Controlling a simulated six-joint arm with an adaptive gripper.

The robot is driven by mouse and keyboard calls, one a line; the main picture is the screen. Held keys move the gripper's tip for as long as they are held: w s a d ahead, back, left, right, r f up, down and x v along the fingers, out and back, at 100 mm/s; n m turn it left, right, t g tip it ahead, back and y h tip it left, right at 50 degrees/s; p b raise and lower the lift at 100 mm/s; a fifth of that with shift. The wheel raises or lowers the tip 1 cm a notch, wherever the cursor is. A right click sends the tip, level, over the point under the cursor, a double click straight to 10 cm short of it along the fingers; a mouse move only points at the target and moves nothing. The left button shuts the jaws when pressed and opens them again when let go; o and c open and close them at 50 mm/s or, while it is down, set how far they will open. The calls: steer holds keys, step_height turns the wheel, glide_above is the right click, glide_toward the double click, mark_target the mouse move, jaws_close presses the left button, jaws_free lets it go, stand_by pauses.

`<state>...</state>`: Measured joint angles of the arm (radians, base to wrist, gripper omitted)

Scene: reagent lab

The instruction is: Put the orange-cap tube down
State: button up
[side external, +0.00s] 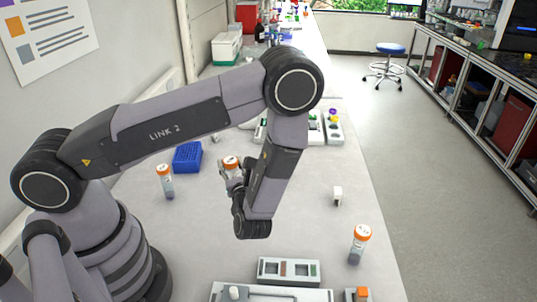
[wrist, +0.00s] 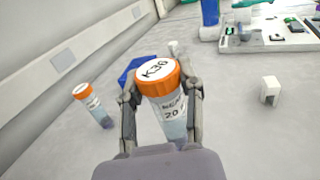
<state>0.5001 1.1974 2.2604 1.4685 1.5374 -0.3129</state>
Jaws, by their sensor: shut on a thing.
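My gripper (wrist: 161,110) is shut on an orange-cap tube (wrist: 172,106), one finger on each side of it. A second orange-cap tube (side external: 165,181) stands to the left, also in the wrist view (wrist: 93,105). A third orange-cap tube (side external: 359,244) stands at the front right.
A blue rack (side external: 188,157) lies behind the left tube. A small white block (side external: 337,196) stands to the right. Grey devices (side external: 288,270) line the front edge, and trays (side external: 333,129) stand at the back. The bench (side external: 310,215) is clear between my gripper and the white block.

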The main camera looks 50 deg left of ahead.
steer(key=shift+f, duration=3.15)
steer(key=shift+f, duration=0.15)
steer(key=o, duration=0.8)
steer(key=shift+c, duration=0.2)
